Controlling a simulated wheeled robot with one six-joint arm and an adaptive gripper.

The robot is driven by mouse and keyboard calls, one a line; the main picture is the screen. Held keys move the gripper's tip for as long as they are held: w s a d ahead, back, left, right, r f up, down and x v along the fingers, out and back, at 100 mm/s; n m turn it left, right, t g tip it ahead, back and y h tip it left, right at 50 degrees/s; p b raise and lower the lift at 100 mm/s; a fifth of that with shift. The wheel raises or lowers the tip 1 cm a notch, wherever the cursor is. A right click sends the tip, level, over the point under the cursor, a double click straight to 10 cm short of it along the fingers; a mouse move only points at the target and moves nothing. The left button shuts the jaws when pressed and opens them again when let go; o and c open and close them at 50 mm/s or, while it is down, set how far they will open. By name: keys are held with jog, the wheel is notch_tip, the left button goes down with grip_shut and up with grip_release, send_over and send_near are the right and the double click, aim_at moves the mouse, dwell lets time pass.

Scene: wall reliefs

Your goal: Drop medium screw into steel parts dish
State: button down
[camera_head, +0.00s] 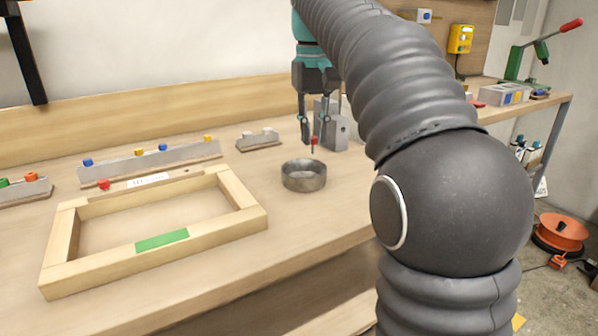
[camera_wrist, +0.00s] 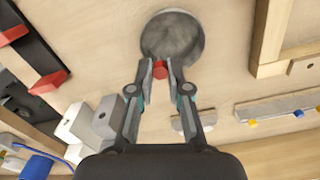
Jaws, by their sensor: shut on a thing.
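The medium screw appears as a small red-headed piece with a thin dark shank (camera_head: 313,142); its red head also shows in the wrist view (camera_wrist: 160,70). My gripper (camera_head: 313,137) is shut on it and holds it above the bench, shank pointing down. In the wrist view the fingertips (camera_wrist: 160,75) pinch the red head. The steel parts dish (camera_head: 303,178) is a round grey metal bowl on the bench. In the head view the screw hangs above and slightly right of the dish's far rim. In the wrist view the dish (camera_wrist: 172,35) lies just beyond the fingertips, and its visible inside looks empty.
A wooden frame (camera_head: 250,211) with a green patch lies left of the dish. A grey rack with blue and yellow pieces (camera_head: 150,165) and a small grey block (camera_head: 258,142) stand behind. Grey metal blocks (camera_head: 340,131) stand close behind my gripper. Bench around the dish is clear.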

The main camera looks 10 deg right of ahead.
jog(key=shift+f, duration=2.15)
jog(key=c, duration=1)
grip_release()
jog(key=shift+c, duration=0.2)
jog(key=shift+r, duration=0.1)
jog(key=shift+r, duration=3.65)
